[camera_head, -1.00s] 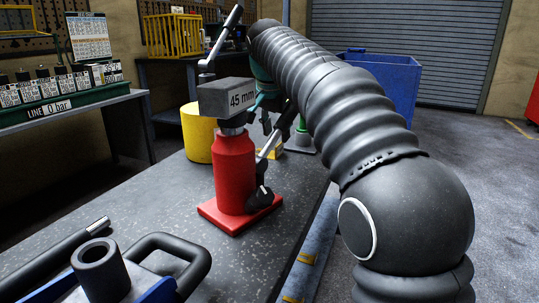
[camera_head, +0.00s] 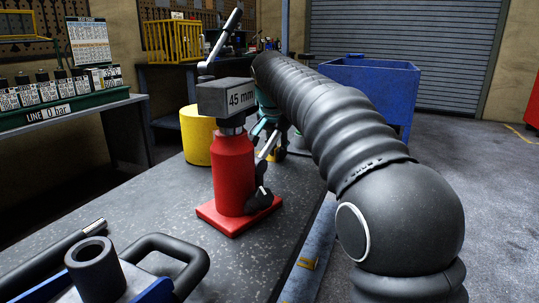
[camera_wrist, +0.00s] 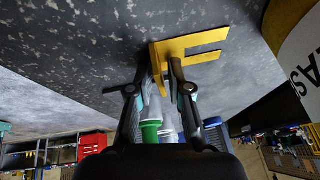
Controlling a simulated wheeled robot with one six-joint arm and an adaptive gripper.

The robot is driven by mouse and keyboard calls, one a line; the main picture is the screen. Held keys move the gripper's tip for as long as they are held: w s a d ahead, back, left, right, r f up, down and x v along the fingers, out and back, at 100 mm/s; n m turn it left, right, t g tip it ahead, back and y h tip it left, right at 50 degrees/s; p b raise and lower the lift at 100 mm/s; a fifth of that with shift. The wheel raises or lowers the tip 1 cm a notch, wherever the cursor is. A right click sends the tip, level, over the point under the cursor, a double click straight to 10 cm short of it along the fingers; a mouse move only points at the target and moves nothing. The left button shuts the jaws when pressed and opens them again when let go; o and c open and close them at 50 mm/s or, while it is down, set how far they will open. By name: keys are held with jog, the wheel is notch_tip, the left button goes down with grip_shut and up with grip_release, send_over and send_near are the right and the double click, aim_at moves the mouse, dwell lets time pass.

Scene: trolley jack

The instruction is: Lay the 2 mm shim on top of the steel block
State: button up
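The steel block (camera_head: 225,98), a dark grey block with a "45 mm" label, sits on top of the red bottle jack (camera_head: 233,170). The jack stands upright on a red base plate on the bench. The shim is a yellow slotted plate (camera_wrist: 205,47) with a tab, in the wrist view near the bench surface. In the head view only a small yellow patch of it (camera_head: 272,155) shows behind the jack. My gripper (camera_wrist: 159,62) has its fingers on either side of the yellow tab, with a narrow gap still visible between them. In the head view my gripper (camera_head: 268,135) is partly hidden by the jack.
A yellow cylinder (camera_head: 197,134) stands left of the jack. The jack's lever (camera_head: 224,35) rises above the block. A black handle (camera_head: 185,255) and a grey tube (camera_head: 97,270) are at the front left. A blue bin (camera_head: 375,90) stands beyond the bench.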

grip_shut()
jog(key=shift+r, duration=0.15)
